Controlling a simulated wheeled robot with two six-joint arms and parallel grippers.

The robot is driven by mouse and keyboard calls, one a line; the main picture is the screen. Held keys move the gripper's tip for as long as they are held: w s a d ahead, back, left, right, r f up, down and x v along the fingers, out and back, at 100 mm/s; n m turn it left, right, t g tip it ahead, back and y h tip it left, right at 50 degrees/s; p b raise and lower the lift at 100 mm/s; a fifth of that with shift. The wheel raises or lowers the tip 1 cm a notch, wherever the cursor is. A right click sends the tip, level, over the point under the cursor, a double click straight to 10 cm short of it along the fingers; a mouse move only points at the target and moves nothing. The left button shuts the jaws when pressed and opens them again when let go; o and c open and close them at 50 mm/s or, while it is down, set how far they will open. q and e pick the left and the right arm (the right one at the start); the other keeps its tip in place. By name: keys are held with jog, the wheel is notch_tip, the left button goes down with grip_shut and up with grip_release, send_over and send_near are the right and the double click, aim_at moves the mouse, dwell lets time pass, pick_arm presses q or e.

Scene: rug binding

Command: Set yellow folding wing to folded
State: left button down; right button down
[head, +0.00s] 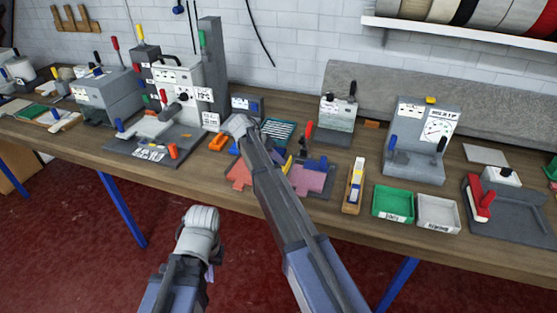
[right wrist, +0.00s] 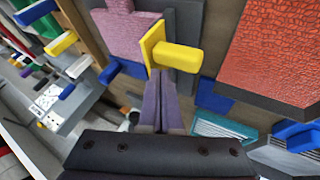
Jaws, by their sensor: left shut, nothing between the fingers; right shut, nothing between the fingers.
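The yellow folding wing (right wrist: 153,42) shows in the right wrist view as a thin plate standing up beside a pink piece (right wrist: 125,30), with a rounded yellow handle (right wrist: 178,57) on it. In the head view a sliver of the yellow wing (head: 288,165) shows past my right arm. My right gripper (right wrist: 160,76) is shut and empty, its fingertips close to the lower edge of the wing; I cannot tell whether they touch. In the head view my right arm hides that gripper. My left arm is low in front of the bench, and its fingers cannot be made out.
A red textured piece (right wrist: 275,45) and blue tabs (right wrist: 215,97) lie around the wing. A wooden holder (head: 353,190), a green tray (head: 393,217) and a white tray (head: 438,228) stand to the right. A grey machine (head: 180,90) stands at the left.

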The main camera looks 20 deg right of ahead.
jog(key=shift+s+d+r+y+p, duration=0.1)
jog(key=shift+s+d+y+p, duration=0.1)
jog(key=shift+y+p, duration=0.1)
